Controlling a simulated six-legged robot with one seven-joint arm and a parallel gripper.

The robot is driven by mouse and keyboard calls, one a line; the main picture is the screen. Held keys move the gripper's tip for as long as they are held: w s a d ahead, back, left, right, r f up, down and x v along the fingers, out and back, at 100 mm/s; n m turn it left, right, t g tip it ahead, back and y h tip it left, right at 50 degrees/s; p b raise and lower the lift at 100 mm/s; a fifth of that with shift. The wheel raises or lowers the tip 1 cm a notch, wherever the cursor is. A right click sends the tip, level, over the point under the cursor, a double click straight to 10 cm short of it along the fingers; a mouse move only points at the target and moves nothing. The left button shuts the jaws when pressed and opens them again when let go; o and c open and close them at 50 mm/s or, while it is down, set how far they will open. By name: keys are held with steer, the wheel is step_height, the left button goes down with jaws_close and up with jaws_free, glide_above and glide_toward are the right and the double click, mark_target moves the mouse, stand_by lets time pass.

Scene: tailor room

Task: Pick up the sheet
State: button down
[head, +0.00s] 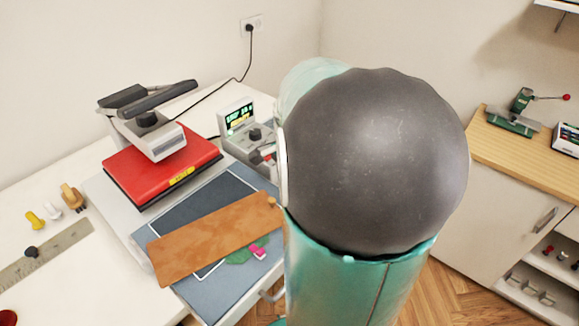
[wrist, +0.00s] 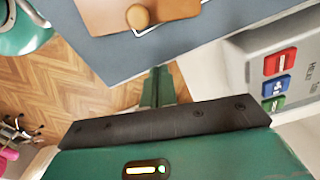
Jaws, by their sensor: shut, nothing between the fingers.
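A brown leather-like sheet (head: 205,238) lies slantwise across the grey-blue lower plate (head: 190,296) of the heat press. A small round wooden knob (head: 272,201) is at its right end. A dark blue sheet with a white edge (head: 185,208) lies partly under the brown one. In the wrist view the brown sheet (wrist: 185,10) and knob (wrist: 138,17) show at the top edge. My gripper (wrist: 160,72) is shut and empty, its narrow green fingers near the plate's edge, apart from the brown sheet in the picture. In the head view my arm hides my gripper.
The press's red upper plate (head: 160,165) stands behind the sheets. A control box (head: 243,125) is to its right. A pink clip (head: 258,251) and green piece (head: 238,257) lie by the brown sheet. A ruler (head: 45,255) lies left. Wooden floor (wrist: 70,75) shows below.

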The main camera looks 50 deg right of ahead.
mark_target(260, 211)
steer(key=a, duration=0.3)
steer(key=shift+w, duration=0.25)
steer(key=shift+w+a, duration=0.15)
steer(key=shift+a, duration=0.35)
steer(key=a, duration=0.2)
steer(key=w+a, duration=0.1)
steer(key=a, duration=0.2)
steer(key=shift+a, duration=0.2)
